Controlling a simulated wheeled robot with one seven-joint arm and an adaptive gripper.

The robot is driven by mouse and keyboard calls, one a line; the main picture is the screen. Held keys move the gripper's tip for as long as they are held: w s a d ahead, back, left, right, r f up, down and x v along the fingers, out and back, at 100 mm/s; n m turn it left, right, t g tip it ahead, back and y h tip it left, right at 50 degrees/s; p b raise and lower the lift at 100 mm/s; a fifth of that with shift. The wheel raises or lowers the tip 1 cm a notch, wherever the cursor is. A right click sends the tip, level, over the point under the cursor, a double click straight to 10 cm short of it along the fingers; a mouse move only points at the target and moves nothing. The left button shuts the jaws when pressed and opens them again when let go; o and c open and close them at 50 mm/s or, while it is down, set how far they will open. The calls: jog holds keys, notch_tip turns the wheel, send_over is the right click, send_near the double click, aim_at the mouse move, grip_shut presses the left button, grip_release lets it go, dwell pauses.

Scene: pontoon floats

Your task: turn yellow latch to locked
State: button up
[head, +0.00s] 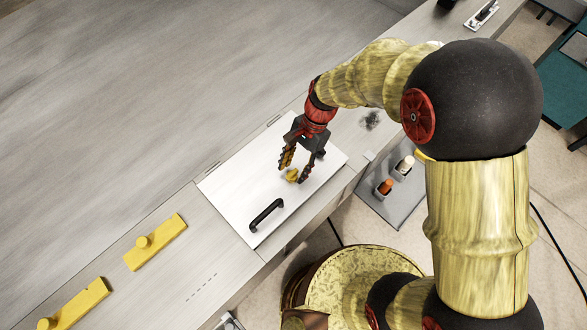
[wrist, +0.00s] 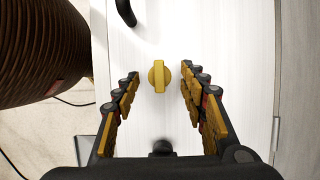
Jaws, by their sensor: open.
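The yellow latch (head: 291,175) is a small round knob with a raised grip bar, set on a white panel (head: 225,186) in the head view. In the wrist view the yellow latch (wrist: 159,76) lies face-on, its bar running up and down the picture. My gripper (head: 297,172) is open above the latch. In the wrist view the two fingers of my gripper (wrist: 160,76) stand on either side of the latch, with a gap on each side and no visible contact. No lock markings can be made out.
A black handle (head: 266,215) sits on the same panel, near the latch. Yellow plates with knobs (head: 155,242) lie on the counter at lower left. A grey tray (head: 372,204) holds an orange and a white item (head: 404,165) right of the panel. The grey surface at upper left is clear.

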jog(key=shift+s+a+f, duration=0.15)
jog(key=shift+s+f, duration=0.05)
jog(key=shift+f, duration=0.35)
jog(key=c, duration=0.4)
jog(key=c, duration=0.7)
grip_shut()
